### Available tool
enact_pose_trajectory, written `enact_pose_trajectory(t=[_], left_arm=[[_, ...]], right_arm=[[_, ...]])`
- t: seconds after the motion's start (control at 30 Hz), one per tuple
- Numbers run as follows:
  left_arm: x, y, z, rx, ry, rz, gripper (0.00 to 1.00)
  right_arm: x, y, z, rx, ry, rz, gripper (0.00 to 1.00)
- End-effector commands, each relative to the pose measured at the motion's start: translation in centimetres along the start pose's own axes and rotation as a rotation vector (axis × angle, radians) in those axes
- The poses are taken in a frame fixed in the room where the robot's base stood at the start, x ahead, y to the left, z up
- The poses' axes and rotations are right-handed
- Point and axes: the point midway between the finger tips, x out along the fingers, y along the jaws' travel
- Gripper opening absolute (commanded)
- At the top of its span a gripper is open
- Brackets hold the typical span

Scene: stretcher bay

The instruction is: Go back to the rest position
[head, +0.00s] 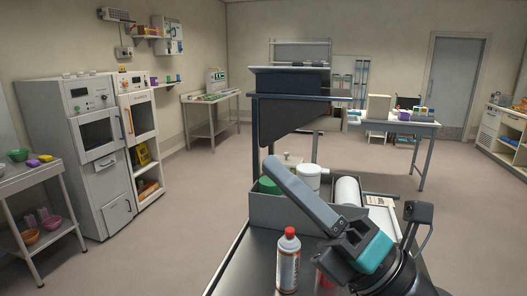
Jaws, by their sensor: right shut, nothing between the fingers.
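My right gripper (275,170) reaches in from the lower right, with a teal band behind its grey fingers. It points up and to the left, and its fingers are shut with nothing between them. It appears in front of the grey bin (262,212), hiding part of the bin and its contents; I cannot tell whether it touches anything. My left gripper is not in view.
A red-capped can (289,262) stands on the dark tabletop (249,268) close to my right arm. A white roll (347,191) is by the bin. A dark-topped stand (290,97) rises behind. Open floor (190,190) lies to the left.

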Motion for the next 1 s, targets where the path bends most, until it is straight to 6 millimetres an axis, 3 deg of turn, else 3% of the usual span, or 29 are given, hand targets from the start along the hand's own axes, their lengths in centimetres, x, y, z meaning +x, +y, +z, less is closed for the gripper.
enact_pose_trajectory(t=[0.1,0.23,0.33,0.43,0.57,0.7,0.87,1.0], left_arm=[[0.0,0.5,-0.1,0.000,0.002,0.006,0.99],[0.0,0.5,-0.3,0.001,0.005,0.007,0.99],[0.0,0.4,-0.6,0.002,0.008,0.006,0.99],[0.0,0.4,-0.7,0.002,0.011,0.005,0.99],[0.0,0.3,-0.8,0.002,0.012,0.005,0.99],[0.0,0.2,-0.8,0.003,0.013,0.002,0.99],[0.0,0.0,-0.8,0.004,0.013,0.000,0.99],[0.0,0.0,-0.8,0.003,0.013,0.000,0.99]], right_arm=[[-2.2,-2.1,4.0,0.243,-0.280,-0.050,0.00],[-6.4,-6.3,7.1,0.497,-0.586,-0.147,0.00],[-10.8,-10.3,7.8,0.682,-0.820,-0.252,0.00],[-16.1,-14.2,6.8,0.859,-1.049,-0.382,0.00],[-23.4,-18.3,2.7,1.074,-1.333,-0.589,0.00],[-30.3,-20.2,-3.8,1.269,-1.593,-0.834,0.00],[-35.6,-19.6,-10.8,1.424,-1.798,-1.092,0.00],[-38.8,-17.7,-16.4,1.529,-1.928,-1.307,0.00]])
